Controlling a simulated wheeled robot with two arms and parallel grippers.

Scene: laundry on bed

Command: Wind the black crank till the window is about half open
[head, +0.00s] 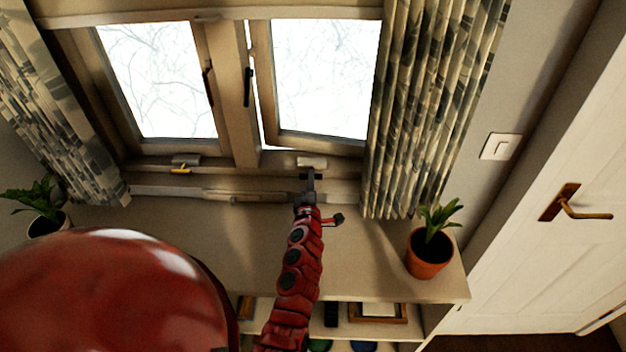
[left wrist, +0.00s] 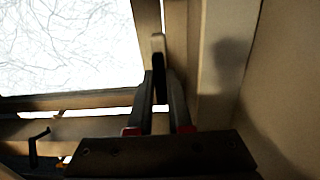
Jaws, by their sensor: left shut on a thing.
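My left gripper (head: 311,178) reaches over the sill to a pale housing (head: 312,162) below the right window sash (head: 322,80). It is shut on the black crank, which is mostly hidden by the fingers. In the left wrist view the fingers (left wrist: 160,95) close around a dark piece (left wrist: 158,66), with a pale part just beyond it. The right sash is ajar: a bright gap shows along its left side and bottom edge, and its lower edge slants. My right gripper is not in view.
A second housing with a yellow crank (head: 180,170) sits under the left window (head: 157,80). Potted plants stand at the left (head: 45,222) and right (head: 430,250) of the shelf top. Patterned curtains (head: 425,100) hang on both sides. A white door (head: 560,190) is at the right.

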